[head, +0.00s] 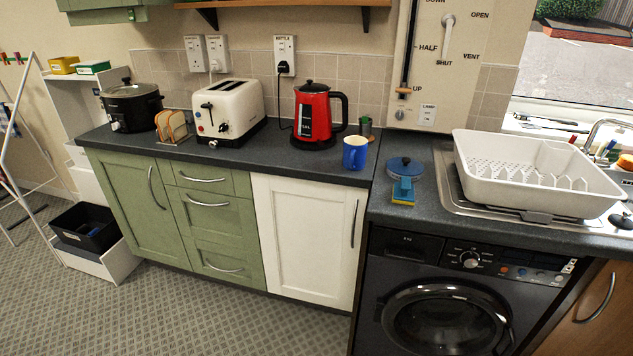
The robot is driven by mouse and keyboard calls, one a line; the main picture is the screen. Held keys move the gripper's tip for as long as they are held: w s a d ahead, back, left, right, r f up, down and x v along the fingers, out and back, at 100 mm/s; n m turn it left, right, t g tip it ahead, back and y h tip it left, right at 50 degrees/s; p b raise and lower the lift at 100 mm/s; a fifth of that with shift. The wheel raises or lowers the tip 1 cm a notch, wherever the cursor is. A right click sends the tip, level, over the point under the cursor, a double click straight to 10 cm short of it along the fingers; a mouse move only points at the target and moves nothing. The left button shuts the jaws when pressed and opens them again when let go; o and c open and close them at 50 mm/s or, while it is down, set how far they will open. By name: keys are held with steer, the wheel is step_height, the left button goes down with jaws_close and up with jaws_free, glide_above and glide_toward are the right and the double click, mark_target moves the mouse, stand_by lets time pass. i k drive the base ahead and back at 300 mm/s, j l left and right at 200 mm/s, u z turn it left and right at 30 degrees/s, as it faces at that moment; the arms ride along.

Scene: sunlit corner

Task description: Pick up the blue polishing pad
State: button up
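A round, flat blue item with a small dark knob on top, which looks like the polishing pad (407,168), lies on the dark worktop above the washing machine. A small blue-and-yellow sponge-like block (403,191) is just in front of it, close to or touching it; I cannot tell which. My gripper is not in the head view.
A blue mug (355,153) stands left of the pad, with a red kettle (317,116) behind it. A white dish rack (535,172) stands over the sink at right. The cream toaster (229,110) is farther left. Patterned floor (230,318) is clear before the cupboards.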

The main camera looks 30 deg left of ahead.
mark_target(402, 192)
steer(key=u, duration=0.65)
steer(key=i+l+u, duration=0.15)
